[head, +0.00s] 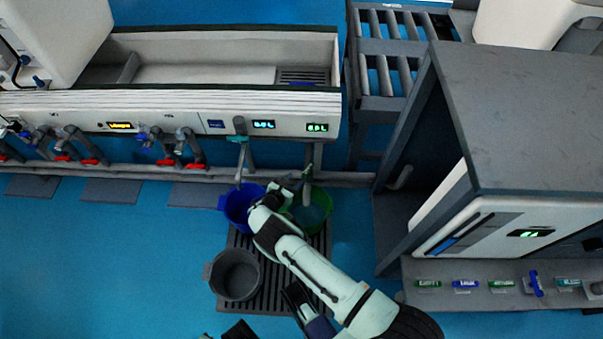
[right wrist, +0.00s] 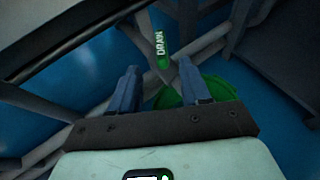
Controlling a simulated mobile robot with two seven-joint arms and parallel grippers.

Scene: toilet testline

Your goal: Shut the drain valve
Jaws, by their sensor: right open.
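The drain valve's green handle (right wrist: 160,45), lettered DRAIN, shows in the right wrist view in front of grey crossing pipes. My right gripper (right wrist: 158,82) is open. Its two blue fingers stand apart, and the handle shows beyond them, in line with the gap. Nothing is between the fingertips. In the head view my right arm reaches up from the lower right to the pipe outlets under the white trough, and my right gripper (head: 287,192) is by the green bucket; the handle is hard to make out there. Dark parts at the bottom edge may be my left gripper, but are unclear.
A green bucket (head: 318,212), a blue bucket (head: 232,212) and a grey bucket (head: 232,290) stand on or by a dark floor grate. The white trough (head: 180,102) has red valve handles below. A grey cabinet (head: 535,110) stands right. Blue floor is free left.

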